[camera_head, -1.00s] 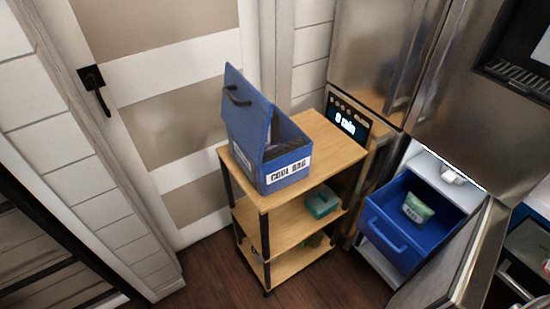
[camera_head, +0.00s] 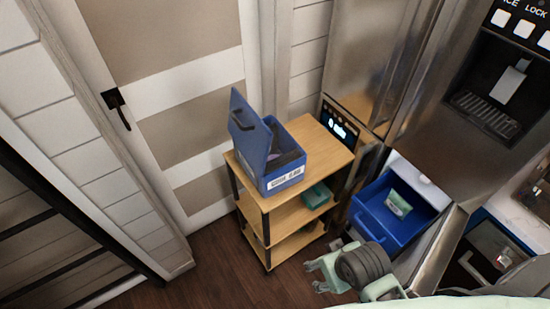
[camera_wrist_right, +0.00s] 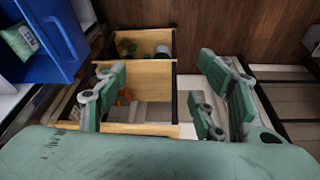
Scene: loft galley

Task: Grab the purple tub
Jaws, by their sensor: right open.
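My right gripper (camera_head: 315,276) is low in front of the wooden cart, left of the open blue drawer. In the right wrist view its two green fingers (camera_wrist_right: 160,80) are spread apart with nothing held between them, and the cart's shelves show behind them. The blue cool bag (camera_head: 287,181) stands on the cart top with its lid up; its inside is dark and only partly visible. My left gripper is out of view.
The wooden cart (camera_head: 325,153) has a teal box (camera_head: 317,195) on its middle shelf. A blue drawer (camera_head: 385,222) stands open with a green-white packet (camera_head: 398,204) in it. Small items (camera_wrist_right: 128,47) sit on a cart shelf in the wrist view. Dark floor (camera_head: 222,272) left of the cart is clear.

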